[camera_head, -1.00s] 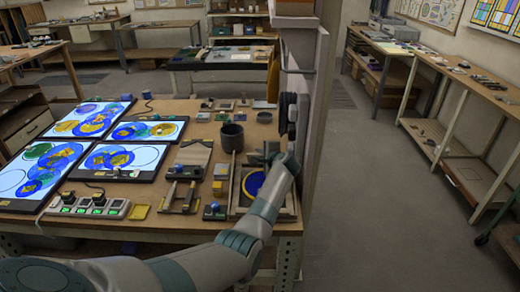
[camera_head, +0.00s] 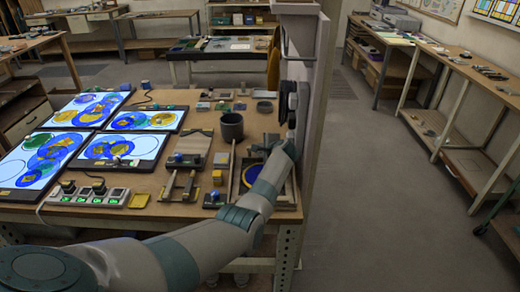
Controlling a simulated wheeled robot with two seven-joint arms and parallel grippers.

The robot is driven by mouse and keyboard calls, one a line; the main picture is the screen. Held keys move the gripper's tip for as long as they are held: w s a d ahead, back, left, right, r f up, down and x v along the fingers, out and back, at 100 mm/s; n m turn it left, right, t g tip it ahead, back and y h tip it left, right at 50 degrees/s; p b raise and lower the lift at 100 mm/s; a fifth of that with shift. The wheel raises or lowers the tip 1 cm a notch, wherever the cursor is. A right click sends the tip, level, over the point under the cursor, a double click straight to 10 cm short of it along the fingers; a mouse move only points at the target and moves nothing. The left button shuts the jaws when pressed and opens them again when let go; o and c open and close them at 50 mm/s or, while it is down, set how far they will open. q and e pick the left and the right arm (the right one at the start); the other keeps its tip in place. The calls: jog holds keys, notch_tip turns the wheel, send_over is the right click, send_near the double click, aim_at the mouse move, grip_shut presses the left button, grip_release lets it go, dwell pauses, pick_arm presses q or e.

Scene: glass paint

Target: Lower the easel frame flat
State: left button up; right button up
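What looks like the easel frame (camera_head: 239,181) is at the front right of the workbench. A round blue piece with a yellow rim (camera_head: 251,174) shows inside its edges. My arm lies across the frame's right part and hides much of it. I cannot tell how far the frame is tilted. My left gripper (camera_head: 271,147) is at the frame's far end, dark and small in the picture. Its fingers are mostly hidden, so I cannot tell whether it is open or touches the frame. My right gripper is not in view.
Left of the frame stand a dark cup (camera_head: 231,127), small tools and blocks, and several lit panels (camera_head: 120,150) with coloured glass. A switch strip (camera_head: 90,196) lies at the front. A tall post (camera_head: 316,130) rises at the bench's right edge. The floor further right is clear.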

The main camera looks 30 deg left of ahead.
pick_arm(q)
jog(key=shift+d, duration=0.1)
dwell(0.3)
jog(key=shift+v, duration=0.85)
jog(key=b+v, duration=0.2)
jog(key=v, duration=1.3)
jog(key=shift+s+d+r, duration=0.2)
